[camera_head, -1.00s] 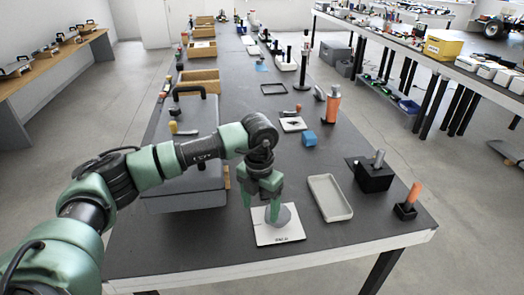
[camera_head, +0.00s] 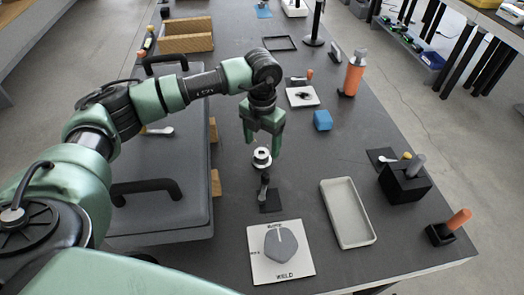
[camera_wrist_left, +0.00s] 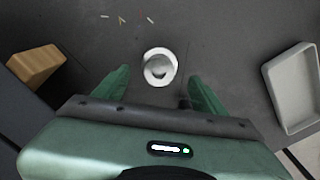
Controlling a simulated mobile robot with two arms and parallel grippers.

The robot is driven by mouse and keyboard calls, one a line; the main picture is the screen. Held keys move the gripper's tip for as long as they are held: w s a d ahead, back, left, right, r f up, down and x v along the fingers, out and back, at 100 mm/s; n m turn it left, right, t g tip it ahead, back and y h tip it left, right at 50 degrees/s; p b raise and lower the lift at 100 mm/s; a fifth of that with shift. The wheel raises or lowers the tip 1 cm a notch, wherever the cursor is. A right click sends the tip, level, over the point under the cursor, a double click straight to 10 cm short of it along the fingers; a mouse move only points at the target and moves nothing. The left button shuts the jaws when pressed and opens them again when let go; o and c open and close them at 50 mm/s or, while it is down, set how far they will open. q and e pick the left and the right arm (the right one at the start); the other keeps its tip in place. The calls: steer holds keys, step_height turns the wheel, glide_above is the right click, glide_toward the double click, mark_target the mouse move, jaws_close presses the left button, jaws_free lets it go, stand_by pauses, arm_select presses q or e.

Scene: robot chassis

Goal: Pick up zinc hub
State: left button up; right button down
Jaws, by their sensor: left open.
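The zinc hub (camera_head: 262,158) is a small pale metal ring-like part with a hole. It rests on the dark table in the head view, below my left gripper (camera_head: 262,142). In the left wrist view the hub (camera_wrist_left: 159,67) lies between and slightly beyond the two green fingertips of my left gripper (camera_wrist_left: 159,80). The gripper is open, with a gap on each side of the hub, and holds nothing. My right gripper is not in view.
A small black-handled part (camera_head: 268,197) stands just in front of the hub. A white dial plate (camera_head: 300,262) lies nearer. A grey tray (camera_head: 347,213) is to the right, a blue block (camera_head: 322,120) at back right. A large grey case (camera_head: 165,190) stands left.

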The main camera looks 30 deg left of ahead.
mark_target(262, 152)
arm_select(q)
steer(key=shift+s+f, duration=0.1)
steer(key=shift+f, duration=0.35)
step_height(262, 152, down, 4)
steer(key=shift+f+p, duration=0.25)
steer(key=shift+p, duration=0.45)
steer(key=shift+f, duration=0.15)
steer(key=c, duration=1.4)
jaws_close()
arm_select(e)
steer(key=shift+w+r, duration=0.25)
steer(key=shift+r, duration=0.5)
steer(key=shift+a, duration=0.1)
